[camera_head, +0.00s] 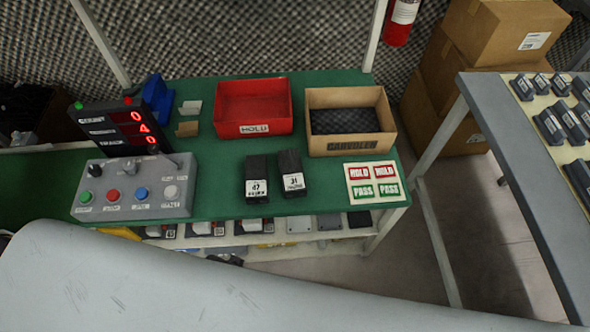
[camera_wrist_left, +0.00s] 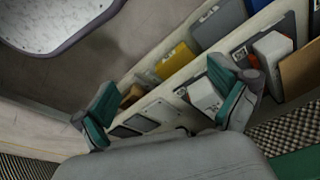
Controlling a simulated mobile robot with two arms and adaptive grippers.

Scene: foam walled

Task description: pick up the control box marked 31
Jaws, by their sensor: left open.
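The control box marked 31 (camera_head: 291,170) is a black box with a white label at its near end. It rests on the green bench top (camera_head: 222,165), just right of a similar black box (camera_head: 256,175) whose label looks like 47. Neither box is clearly visible in the left wrist view. My left gripper (camera_wrist_left: 168,98) shows in that view with its two teal-padded fingers spread wide and nothing between them. It faces shelf items, apart from the control box. Neither gripper shows in the head view.
A red HOLD tray (camera_head: 253,129) and a cardboard bin (camera_head: 351,145) stand behind the boxes. A sheet of HOLD and PASS stickers (camera_head: 374,182) lies right. A button panel (camera_head: 135,187) and red display (camera_head: 125,126) stand left. A lower shelf holds several items.

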